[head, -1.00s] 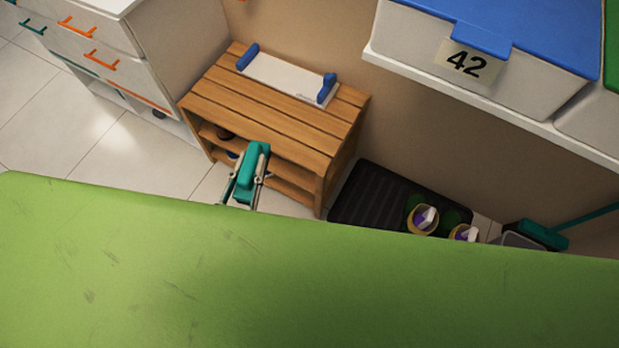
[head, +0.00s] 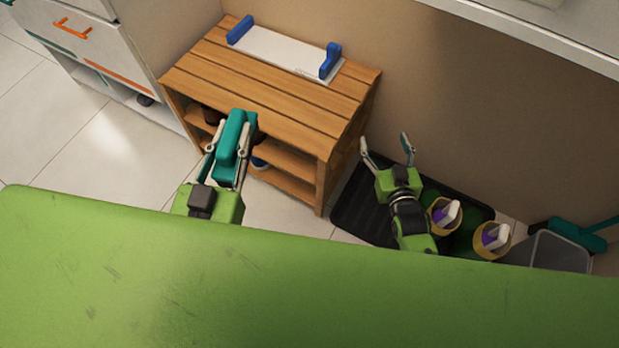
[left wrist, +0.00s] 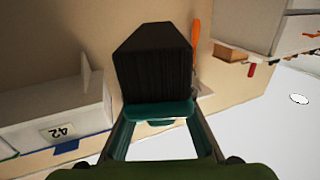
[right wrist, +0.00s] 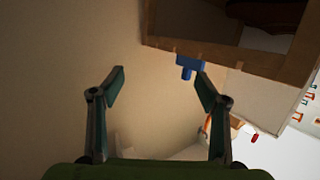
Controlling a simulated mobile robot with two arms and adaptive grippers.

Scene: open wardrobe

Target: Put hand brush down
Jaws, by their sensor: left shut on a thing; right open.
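The teal hand brush (head: 234,138) is in the head view, in front of the wooden bench's front edge as seen from above. My left gripper (head: 229,160) is shut on it. In the left wrist view the hand brush (left wrist: 153,68) shows black bristles and a teal body between the fingers. It looks held in the air, touching nothing but the gripper. My right gripper (head: 386,150) is open and empty, right of the bench and above the black mat. The right wrist view shows its fingers spread (right wrist: 160,85).
The slatted wooden bench (head: 265,92) has lower shelves holding a few items. A white board with blue ends (head: 285,53) lies at its back; its front slats are clear. A black mat (head: 345,208), two yellow pots (head: 492,240) and a grey bin (head: 560,252) stand right.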

